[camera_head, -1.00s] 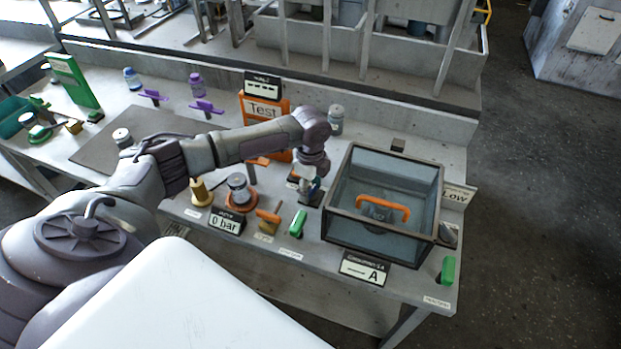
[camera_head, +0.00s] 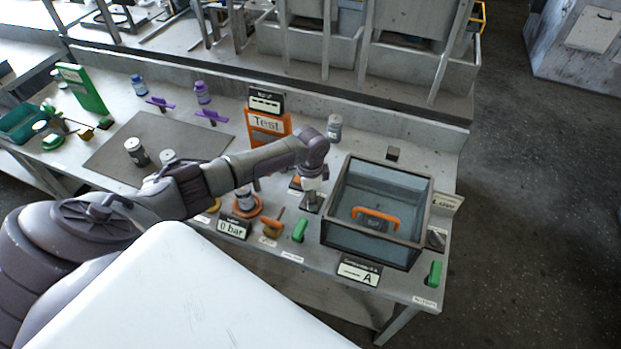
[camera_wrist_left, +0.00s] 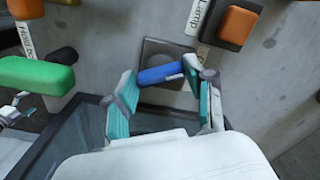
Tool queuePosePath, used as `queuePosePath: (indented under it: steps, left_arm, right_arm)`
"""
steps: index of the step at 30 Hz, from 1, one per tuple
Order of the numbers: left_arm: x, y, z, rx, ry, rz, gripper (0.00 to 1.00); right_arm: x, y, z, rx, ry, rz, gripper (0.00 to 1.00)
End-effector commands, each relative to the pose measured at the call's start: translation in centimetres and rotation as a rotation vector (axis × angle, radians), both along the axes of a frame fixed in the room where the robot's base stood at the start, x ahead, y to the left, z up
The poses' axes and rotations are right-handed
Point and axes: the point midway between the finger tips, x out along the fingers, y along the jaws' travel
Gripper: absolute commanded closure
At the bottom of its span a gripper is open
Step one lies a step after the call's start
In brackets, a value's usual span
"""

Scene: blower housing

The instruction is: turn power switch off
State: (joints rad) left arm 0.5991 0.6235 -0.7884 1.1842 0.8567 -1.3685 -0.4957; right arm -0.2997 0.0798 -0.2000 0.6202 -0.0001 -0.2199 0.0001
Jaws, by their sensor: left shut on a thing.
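A blue switch handle (camera_wrist_left: 160,74) sits on a dark square plate (camera_wrist_left: 165,50) on the bench, seen in the left wrist view. My left gripper (camera_wrist_left: 163,88) is shut on this handle, with its teal-padded fingers on either side. In the head view my left gripper (camera_head: 311,187) reaches down to the bench just left of the glass box; the handle is hard to make out there. The label beside the plate is partly hidden by a finger. A small grey and teal part at the wrist view's left edge may be my right gripper; its jaws are unclear.
The dark-framed glass box (camera_head: 326,222) with an orange handle (camera_head: 377,215) stands right beside the gripper. A green lever (camera_head: 299,229) is in front. An orange button (camera_wrist_left: 237,24) labelled Lamp is close by. The orange Test panel (camera_head: 266,126) stands behind.

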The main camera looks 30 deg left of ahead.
Motion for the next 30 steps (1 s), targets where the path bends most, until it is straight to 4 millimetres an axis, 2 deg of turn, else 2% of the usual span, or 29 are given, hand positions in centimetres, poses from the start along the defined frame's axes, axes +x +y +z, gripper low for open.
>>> queuePosePath:
  steps: [16, 17, 21, 30]
  left_arm:
    - [0.02, 0.02, 0.0, 0.001, -0.001, 0.028, 0.81]
    - [0.02, 0.02, 0.0, 0.0, 0.0, 0.028, 0.43]
    - [0.03, 0.03, 0.01, 0.001, -0.001, 0.027, 0.21]
    - [0.04, 0.02, 0.07, 0.001, -0.001, 0.025, 0.21]
  right_arm:
    - [0.02, 0.01, 0.25, 0.0, 0.0, 0.0, 0.03]
    - [0.02, 0.01, 0.25, 0.0, 0.0, 0.0, 0.03]
    - [0.02, 0.01, 0.25, 0.0, 0.0, 0.0, 0.03]
    - [-0.03, -0.12, 0.24, -0.001, 0.001, 0.001, 0.03]
